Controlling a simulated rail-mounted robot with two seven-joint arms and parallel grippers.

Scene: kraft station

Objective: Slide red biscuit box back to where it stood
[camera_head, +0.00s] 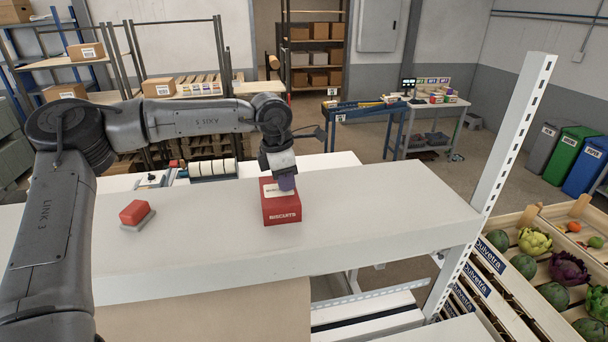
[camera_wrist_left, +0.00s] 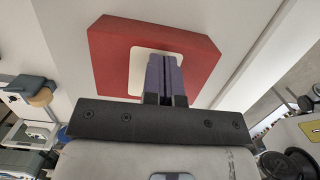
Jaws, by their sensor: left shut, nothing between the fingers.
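Whether the tips touch the box top, I cannot tell. My right gripper is not in view.
A small red block on a grey base (camera_head: 135,213) sits on the shelf (camera_head: 390,215) at the left. A white slotted post (camera_head: 505,140) rises at the shelf's right end. The shelf right of the box is clear. Crates of vegetables (camera_head: 530,262) stand beyond the post.

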